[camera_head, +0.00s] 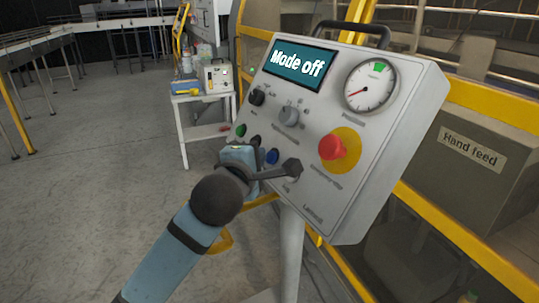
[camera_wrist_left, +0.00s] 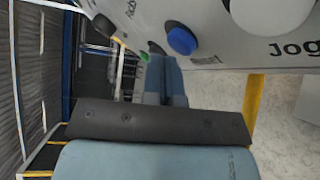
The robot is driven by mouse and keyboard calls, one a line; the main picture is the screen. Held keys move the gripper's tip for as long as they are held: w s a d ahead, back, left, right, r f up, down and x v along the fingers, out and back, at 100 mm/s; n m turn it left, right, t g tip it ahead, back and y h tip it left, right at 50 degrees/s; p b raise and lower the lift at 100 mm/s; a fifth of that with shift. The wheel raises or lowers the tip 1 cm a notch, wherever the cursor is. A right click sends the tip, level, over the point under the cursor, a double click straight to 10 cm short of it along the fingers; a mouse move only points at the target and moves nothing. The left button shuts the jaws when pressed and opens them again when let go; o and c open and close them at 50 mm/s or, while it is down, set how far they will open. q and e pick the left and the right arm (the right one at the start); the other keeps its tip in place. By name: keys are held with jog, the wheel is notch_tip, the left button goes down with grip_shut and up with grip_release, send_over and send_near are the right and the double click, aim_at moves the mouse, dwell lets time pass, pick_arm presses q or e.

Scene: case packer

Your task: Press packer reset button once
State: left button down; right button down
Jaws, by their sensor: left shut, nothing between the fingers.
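The packer's control panel (camera_head: 335,190) stands tilted on a post in the head view, its screen (camera_head: 299,62) reading "Mode off". A blue button (camera_head: 272,157), a black button (camera_head: 255,141) and a green button (camera_head: 240,130) sit in a row low on its left side. The blue button (camera_wrist_left: 181,40) and the green button (camera_wrist_left: 143,57) also show in the left wrist view. I cannot read which is reset. My left gripper (camera_head: 250,165) is shut and empty, close to this row. Its fingers (camera_wrist_left: 165,82) point toward the panel; contact cannot be told.
A dark jog lever (camera_head: 288,170) sits right beside the gripper. A red emergency stop (camera_head: 332,147) on a yellow disc and a pressure gauge (camera_head: 371,84) are further right. A white side table (camera_head: 205,97) stands behind. Open floor (camera_head: 95,180) lies to the left.

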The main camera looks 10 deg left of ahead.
pick_arm(q)
jog(key=shift+s+a+r, duration=0.2)
jog(key=shift+a, duration=0.05)
jog(key=s+a+r+p, duration=0.2)
jog(key=s+a, duration=0.1)
jog(key=shift+a+r+p, duration=0.1)
jog(key=shift+r+p, duration=0.15)
jog(key=shift+p, duration=0.15)
jog(key=shift+f, duration=0.1)
dwell(0.7)
